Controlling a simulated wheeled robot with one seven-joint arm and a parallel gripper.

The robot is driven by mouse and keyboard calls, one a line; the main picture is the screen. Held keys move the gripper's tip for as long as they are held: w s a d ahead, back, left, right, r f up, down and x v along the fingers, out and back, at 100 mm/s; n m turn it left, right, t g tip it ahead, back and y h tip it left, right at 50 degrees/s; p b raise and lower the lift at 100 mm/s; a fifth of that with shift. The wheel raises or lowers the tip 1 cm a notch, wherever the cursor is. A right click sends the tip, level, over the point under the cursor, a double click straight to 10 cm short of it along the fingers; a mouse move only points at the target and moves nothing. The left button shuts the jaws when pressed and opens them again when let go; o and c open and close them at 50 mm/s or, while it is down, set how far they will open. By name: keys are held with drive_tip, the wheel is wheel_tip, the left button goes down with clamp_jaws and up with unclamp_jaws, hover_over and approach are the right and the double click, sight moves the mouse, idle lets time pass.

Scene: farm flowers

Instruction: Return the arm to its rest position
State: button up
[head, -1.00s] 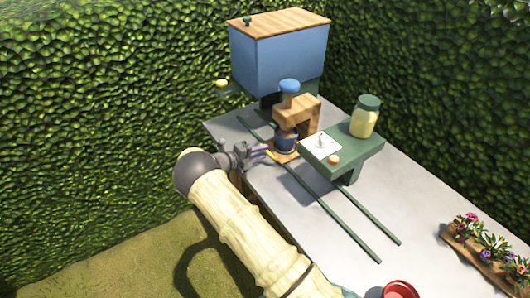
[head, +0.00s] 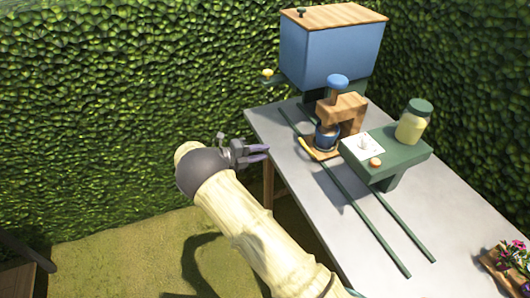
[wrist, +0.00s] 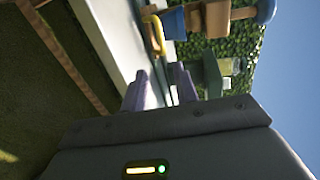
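My gripper (head: 262,152) is off the left edge of the grey table, in front of the hedge. Its two purple fingers are apart with nothing between them; the wrist view shows the gap between the fingers (wrist: 160,90). My arm reaches up to it from the lower middle of the head view. The nearest table item is a wooden plate with a yellow handle (head: 304,143), right of the fingertips and apart from them. The handle also shows beyond the fingers in the wrist view (wrist: 155,36). A dark blue pot (head: 327,137) stands on the plate.
A wooden press with a blue knob (head: 337,82) stands over the pot. Green rails (head: 365,215) run along the table (head: 300,200). A green stand (head: 400,158) holds a jar (head: 414,122). A blue bin (head: 330,57) is behind. Grass left of the table is open.

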idle(0.3)
drive_tip(key=s+d+r+m+g+y+p, duration=0.2)
drive_tip(key=s+d+r+m+g+y, duration=0.15)
drive_tip(key=s+d+m, duration=0.45)
drive_tip(key=s+d+r+m+g+y+p, duration=0.25)
drive_tip(key=d+m+y, duration=0.25)
drive_tip(key=m, duration=0.5)
drive_tip(key=s+d+r+m+t+y+p, duration=0.1)
drive_tip(key=s+r+m+y, duration=0.2)
drive_tip(key=s+m, duration=0.6)
drive_tip(key=s+d+r+m+t+y+p, duration=0.1)
drive_tip(key=s+r+m+y+p, duration=0.1)
drive_tip(key=s+r+m, duration=0.6)
drive_tip(key=m+y, duration=0.1)
drive_tip(key=m, duration=0.4)
drive_tip(key=shift+s+d+t, duration=0.3)
drive_tip(key=shift+s+t, duration=0.05)
drive_tip(key=shift+t, duration=0.05)
drive_tip(key=shift+s, duration=0.15)
